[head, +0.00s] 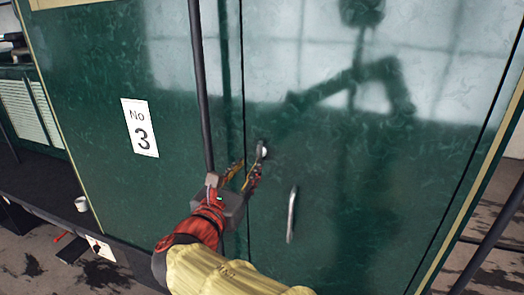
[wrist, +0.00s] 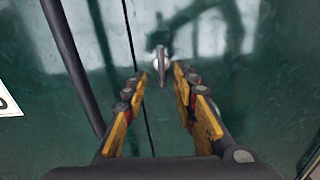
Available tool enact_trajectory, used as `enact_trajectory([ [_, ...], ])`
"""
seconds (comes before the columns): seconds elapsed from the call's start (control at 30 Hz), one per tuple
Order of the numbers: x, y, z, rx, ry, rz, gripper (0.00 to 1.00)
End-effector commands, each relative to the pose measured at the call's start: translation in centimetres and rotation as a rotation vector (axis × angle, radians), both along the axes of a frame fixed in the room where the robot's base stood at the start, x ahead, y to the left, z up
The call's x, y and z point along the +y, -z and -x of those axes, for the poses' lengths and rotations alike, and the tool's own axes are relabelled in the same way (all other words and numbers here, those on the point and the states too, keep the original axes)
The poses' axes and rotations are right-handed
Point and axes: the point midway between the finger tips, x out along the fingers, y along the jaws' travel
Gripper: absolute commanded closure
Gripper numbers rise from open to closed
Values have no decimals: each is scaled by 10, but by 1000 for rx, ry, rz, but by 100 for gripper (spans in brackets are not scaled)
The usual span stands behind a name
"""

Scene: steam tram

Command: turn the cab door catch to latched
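The cab door catch (head: 263,150) is a small silver fitting on the dark green panel, just right of a vertical door seam. In the wrist view the catch (wrist: 161,62) shows a round boss with a short lever pointing toward the bottom of the picture. My gripper (head: 248,166) is open, its yellow fingers pointing at the catch. In the wrist view the catch lies between and slightly beyond the fingertips of my gripper (wrist: 159,78), with a gap to the left finger; contact with the right one cannot be told. In the head view a finger partly hides the catch.
A silver door handle (head: 291,214) is below and right of the catch. A dark vertical rail (head: 201,85) runs left of the seam, close to my gripper. A "No 3" plate (head: 140,127) is farther left.

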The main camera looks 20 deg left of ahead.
Motion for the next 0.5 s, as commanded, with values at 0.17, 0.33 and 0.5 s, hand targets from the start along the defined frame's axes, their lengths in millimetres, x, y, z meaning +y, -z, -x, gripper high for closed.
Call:
enact_trajectory([
  [0.17, -2, 0, -9, 5, 5, 36, 72],
  [0.33, -5, 0, -34, 7, 6, 33, 72],
  [0.5, -7, -1, -59, 7, 7, 32, 72],
])
